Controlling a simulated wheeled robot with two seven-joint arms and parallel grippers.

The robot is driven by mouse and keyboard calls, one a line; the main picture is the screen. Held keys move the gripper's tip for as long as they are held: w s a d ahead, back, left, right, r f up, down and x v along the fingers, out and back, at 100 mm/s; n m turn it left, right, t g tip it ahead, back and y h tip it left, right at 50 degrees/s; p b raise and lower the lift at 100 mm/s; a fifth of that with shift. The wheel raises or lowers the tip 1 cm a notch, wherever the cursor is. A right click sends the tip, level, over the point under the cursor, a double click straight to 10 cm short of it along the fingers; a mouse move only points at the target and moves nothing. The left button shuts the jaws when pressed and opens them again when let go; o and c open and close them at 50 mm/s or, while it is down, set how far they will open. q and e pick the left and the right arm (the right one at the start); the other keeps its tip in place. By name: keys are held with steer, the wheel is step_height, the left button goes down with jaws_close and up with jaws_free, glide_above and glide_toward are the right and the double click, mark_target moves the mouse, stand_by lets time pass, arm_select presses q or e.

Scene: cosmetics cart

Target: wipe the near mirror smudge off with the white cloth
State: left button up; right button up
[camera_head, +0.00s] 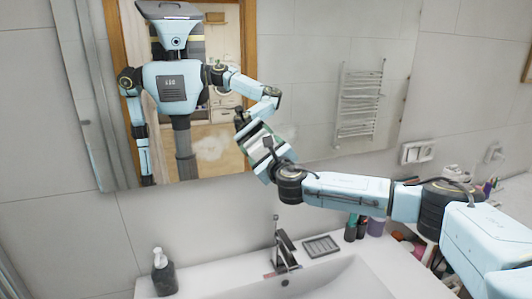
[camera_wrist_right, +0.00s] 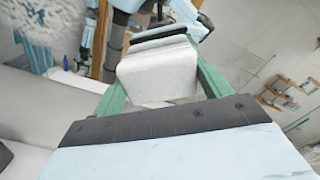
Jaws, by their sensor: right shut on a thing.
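The mirror (camera_head: 310,60) hangs on the wall above the basin. A whitish hazy smudge (camera_head: 211,148) shows on its lower part, left of my right gripper (camera_head: 256,144). A fainter pale patch (camera_head: 286,131) shows just right of the gripper. My right gripper is up at the mirror's lower edge, shut on the white cloth (camera_wrist_right: 158,72). In the right wrist view the folded cloth sits between the green fingers, with the mirror close beyond it. I cannot tell whether it touches the glass. My left gripper is not in view; the mirror shows a hanging arm.
Below are a basin (camera_head: 345,285) with a faucet (camera_head: 285,248), a dark soap bottle (camera_head: 163,274) at left and a soap dish (camera_head: 322,246). Several bottles (camera_head: 362,227) stand at right under my right arm. A socket plate (camera_head: 417,151) is on the wall. The air before the mirror's left part is free.

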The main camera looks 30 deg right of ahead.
mark_target(296, 134)
steer(key=shift+w, duration=0.15)
steer(key=shift+d, duration=0.15)
steer(key=shift+s+d, duration=0.45)
steer(key=shift+d, duration=1.4)
steer(key=shift+s+d, duration=0.45)
steer(key=shift+d, duration=1.35)
steer(key=shift+s+d, duration=0.45)
steer(key=shift+d, duration=1.4)
steer(key=shift+w+a, duration=0.45)
steer(key=shift+a, duration=1.45)
steer(key=shift+w+a, duration=0.45)
steer(key=shift+a, duration=1.45)
steer(key=shift+w+a, duration=0.45)
steer(key=shift+a, duration=1.45)
steer(key=shift+d+r, duration=0.15)
steer(key=shift+r, duration=1.3)
steer(key=shift+s+d+f, duration=0.1)
steer(key=shift+s+d, duration=0.35)
steer(key=shift+d, duration=1.4)
steer(key=shift+s+d+r, duration=0.1)
steer(key=shift+s+d, duration=0.4)
steer(key=shift+d, duration=1.35)
steer(key=shift+s+d+f, duration=0.1)
steer(key=shift+s+d, duration=0.35)
steer(key=shift+d, duration=1.4)
steer(key=shift+w, duration=0.1)
steer(key=shift+a, duration=0.15)
